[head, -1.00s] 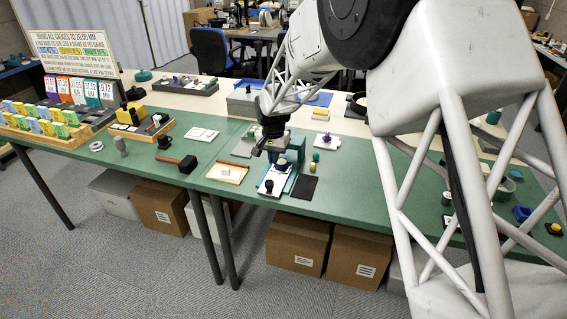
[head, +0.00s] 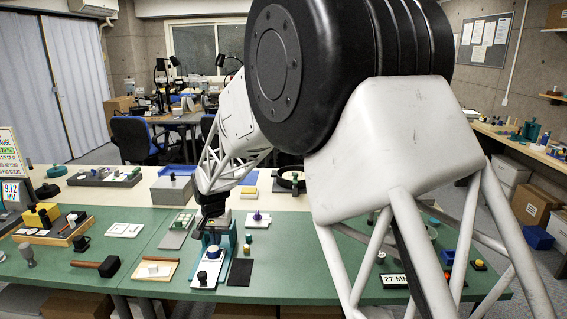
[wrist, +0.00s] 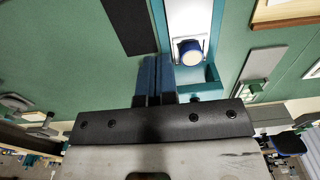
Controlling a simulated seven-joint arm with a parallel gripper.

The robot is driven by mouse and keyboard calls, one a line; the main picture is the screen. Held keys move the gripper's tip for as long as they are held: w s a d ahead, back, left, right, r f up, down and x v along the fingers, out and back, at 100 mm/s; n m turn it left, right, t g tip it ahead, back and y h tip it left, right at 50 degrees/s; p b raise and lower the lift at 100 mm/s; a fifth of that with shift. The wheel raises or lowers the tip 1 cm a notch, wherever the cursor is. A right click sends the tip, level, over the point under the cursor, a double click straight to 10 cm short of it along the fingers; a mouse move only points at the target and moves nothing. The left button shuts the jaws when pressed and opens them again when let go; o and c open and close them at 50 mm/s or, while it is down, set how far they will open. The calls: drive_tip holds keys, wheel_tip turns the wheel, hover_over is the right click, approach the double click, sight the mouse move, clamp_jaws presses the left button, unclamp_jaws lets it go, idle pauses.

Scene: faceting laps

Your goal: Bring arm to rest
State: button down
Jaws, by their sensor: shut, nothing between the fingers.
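My arm fills the middle and right of the head view. It reaches down to my gripper (head: 210,226), which is small there and hangs over the teal stand (head: 230,243) on the green table. In the wrist view my gripper (wrist: 155,60) is shut, its two blue fingers side by side with nothing between them. The teal stand (wrist: 217,40) is just beside the fingertips in that picture. It carries a white plate (wrist: 190,12) and a round, cream-faced piece (wrist: 190,50). I cannot tell the height of the fingers above the stand.
A black mat (head: 240,272) lies right of the stand; a wooden tray (head: 155,270) and a mallet (head: 100,266) lie left. A grey block (head: 172,190) and a dark round dish (head: 290,181) stand behind. Bare green table (head: 290,262) shows right of the mat.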

drive_tip(key=s+d+r, duration=0.5)
drive_tip(key=d, duration=0.4)
drive_tip(key=s+d+r+t, duration=0.1)
drive_tip(key=s+d+r, duration=0.4)
drive_tip(key=d, duration=0.3)
drive_tip(key=s+d+r, duration=0.5)
drive_tip(key=d, duration=0.4)
drive_tip(key=s+d, duration=0.7)
drive_tip(key=s, duration=0.5)
drive_tip(key=s+d+t, duration=0.1)
drive_tip(key=s+d, duration=0.7)
drive_tip(key=s, duration=0.5)
drive_tip(key=shift+s+d+f, duration=0.2)
drive_tip(key=shift+s+d, duration=0.05)
drive_tip(key=shift+s, duration=0.05)
